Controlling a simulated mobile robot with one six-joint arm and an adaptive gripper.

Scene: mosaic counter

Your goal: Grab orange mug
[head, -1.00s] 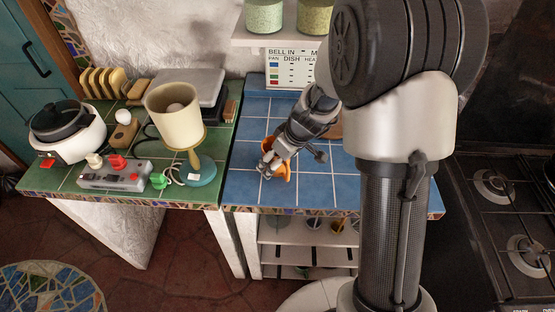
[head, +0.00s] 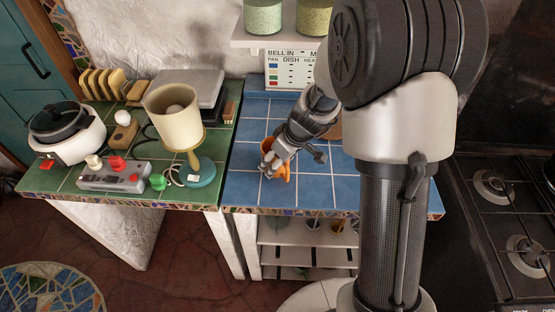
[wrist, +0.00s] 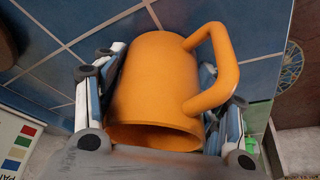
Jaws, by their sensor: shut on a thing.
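The orange mug (wrist: 150,85) fills the middle of the wrist view, its handle (wrist: 225,70) to the right and its rim toward the camera. My gripper (wrist: 165,100) has a finger on each side of the mug's body and is shut on it. In the head view the mug (head: 283,172) is mostly hidden behind my gripper (head: 268,168), over the front left of the blue tiled counter (head: 320,188). I cannot tell whether the mug touches the tiles.
A stove (head: 500,210) is on the right. Blue tiles around the mug are clear.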

